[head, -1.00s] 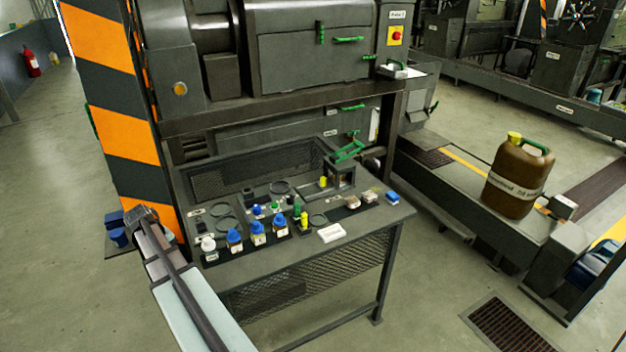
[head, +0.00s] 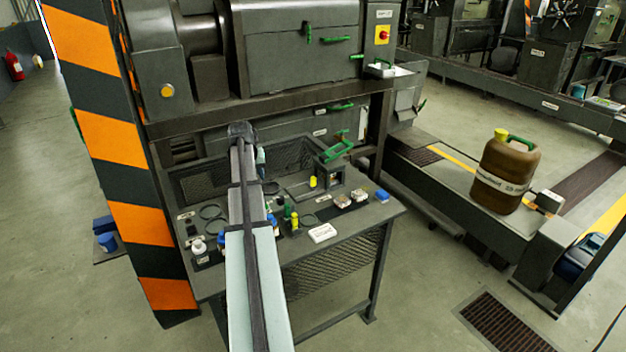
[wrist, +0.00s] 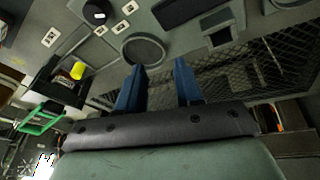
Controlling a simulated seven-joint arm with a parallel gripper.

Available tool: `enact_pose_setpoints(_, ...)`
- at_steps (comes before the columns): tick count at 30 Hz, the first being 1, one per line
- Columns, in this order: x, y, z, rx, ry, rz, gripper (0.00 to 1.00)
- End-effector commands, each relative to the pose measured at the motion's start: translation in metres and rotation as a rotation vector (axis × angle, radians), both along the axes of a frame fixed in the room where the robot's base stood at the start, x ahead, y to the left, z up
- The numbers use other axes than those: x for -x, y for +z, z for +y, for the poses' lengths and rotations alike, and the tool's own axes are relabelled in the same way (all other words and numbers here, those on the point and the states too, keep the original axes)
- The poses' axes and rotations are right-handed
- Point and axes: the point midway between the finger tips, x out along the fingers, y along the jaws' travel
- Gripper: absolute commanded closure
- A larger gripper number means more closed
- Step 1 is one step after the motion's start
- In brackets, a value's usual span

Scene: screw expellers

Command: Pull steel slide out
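I cannot tell for certain which part is the steel slide; the labels are too small to read. Several green handles show on the grey press in the head view: an upright one (head: 308,32), a level one (head: 336,39) and a lower one (head: 342,106). A green lever (head: 336,151) stands over a dark fixture at the back right of the bench. It also shows at the left of the wrist view (wrist: 40,118). My gripper (wrist: 159,66) has its two blue fingers apart with nothing between them. In the head view my arm's end is above the bench's back left, fingers mostly hidden.
The bench (head: 345,235) carries bottles, rings and small blocks; my arm covers some of them. A yellow object (wrist: 78,71) is beside the green lever. A striped post (head: 110,140) stands close left. A brown canister (head: 503,172) stands on a platform at right.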

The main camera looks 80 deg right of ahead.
Motion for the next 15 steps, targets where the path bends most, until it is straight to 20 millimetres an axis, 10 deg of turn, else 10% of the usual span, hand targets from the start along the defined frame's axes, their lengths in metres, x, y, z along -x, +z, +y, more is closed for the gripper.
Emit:
enact_pose_setpoints(9, 0.119, 0.03, -0.076, 0.042, -0.277, -0.094, 0.65)
enact_pose_setpoints(15, 0.16, 0.039, -0.095, 0.058, -0.365, -0.125, 0.65)
